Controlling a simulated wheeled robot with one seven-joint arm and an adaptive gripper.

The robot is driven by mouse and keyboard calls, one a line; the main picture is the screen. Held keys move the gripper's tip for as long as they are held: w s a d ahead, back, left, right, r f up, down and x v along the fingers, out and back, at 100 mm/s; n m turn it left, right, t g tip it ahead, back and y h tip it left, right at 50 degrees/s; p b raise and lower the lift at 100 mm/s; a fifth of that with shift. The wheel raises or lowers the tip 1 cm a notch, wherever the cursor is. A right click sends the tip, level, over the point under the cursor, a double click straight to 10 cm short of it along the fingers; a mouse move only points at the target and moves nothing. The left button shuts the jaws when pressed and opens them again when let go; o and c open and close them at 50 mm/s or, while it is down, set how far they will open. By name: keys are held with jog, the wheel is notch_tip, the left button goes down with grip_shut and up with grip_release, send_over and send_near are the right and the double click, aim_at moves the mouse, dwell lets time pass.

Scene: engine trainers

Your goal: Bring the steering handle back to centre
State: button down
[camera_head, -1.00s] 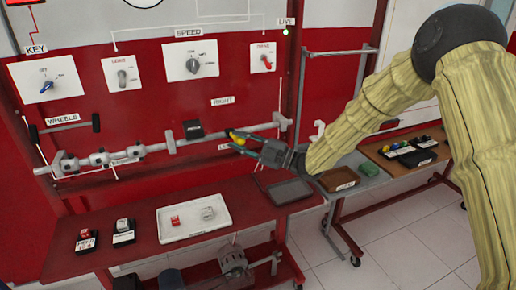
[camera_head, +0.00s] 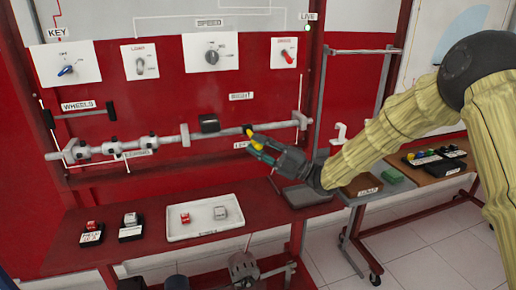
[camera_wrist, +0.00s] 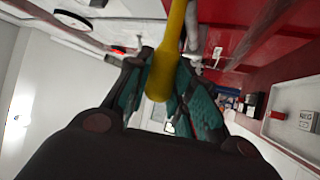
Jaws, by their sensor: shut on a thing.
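The yellow steering handle (camera_head: 256,143) is near the right part of the grey steering rod on the red panel. The RIGHT label (camera_head: 241,96) is above it, and a partly covered label (camera_head: 240,145) is just left of it. My gripper (camera_head: 262,146) comes in from the right and is shut on the handle. In the wrist view, the yellow handle (camera_wrist: 178,45) runs between the two green-padded fingers (camera_wrist: 165,95). The fingers hide part of the handle in the head view.
The long grey rod (camera_head: 165,140) crosses the panel beside the handle. A black block (camera_head: 209,122) sits on it to the left. Below is a red bench with a white tray (camera_head: 180,233). A side table (camera_head: 445,175) stands at right.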

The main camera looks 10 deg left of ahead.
jog(key=shift+f, duration=0.1)
jog(key=c, duration=1.2)
grip_release()
jog(key=shift+c, duration=0.2)
jog(key=v, duration=1.2)
jog(key=shift+s, duration=0.1)
